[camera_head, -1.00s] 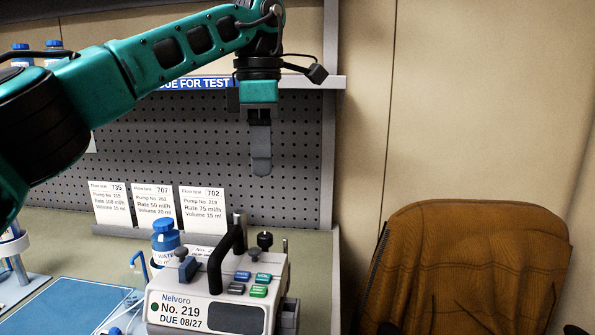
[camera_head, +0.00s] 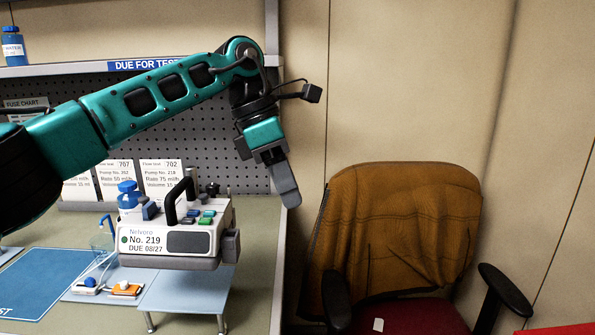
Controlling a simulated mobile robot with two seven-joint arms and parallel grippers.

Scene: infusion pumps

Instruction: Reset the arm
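My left gripper (camera_head: 284,186) hangs at the end of my green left arm, tilted down and to the right. It is above and to the right of the infusion pump, apart from it, in front of the beige wall. Its fingers show side-on as one grey shape, so I cannot tell whether they are open or shut. I see nothing hanging from it. The infusion pump No. 219 (camera_head: 176,240) stands upright on a small stand (camera_head: 185,292), its black handle raised. My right gripper is not in view.
A chair with a brown cover (camera_head: 400,235) stands to the right of the bench (camera_head: 262,262). A blue mat (camera_head: 45,285) lies at the left. A blue-capped bottle (camera_head: 128,197) stands behind the pump. Flow cards (camera_head: 161,178) lean at the back, under the shelf (camera_head: 60,70).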

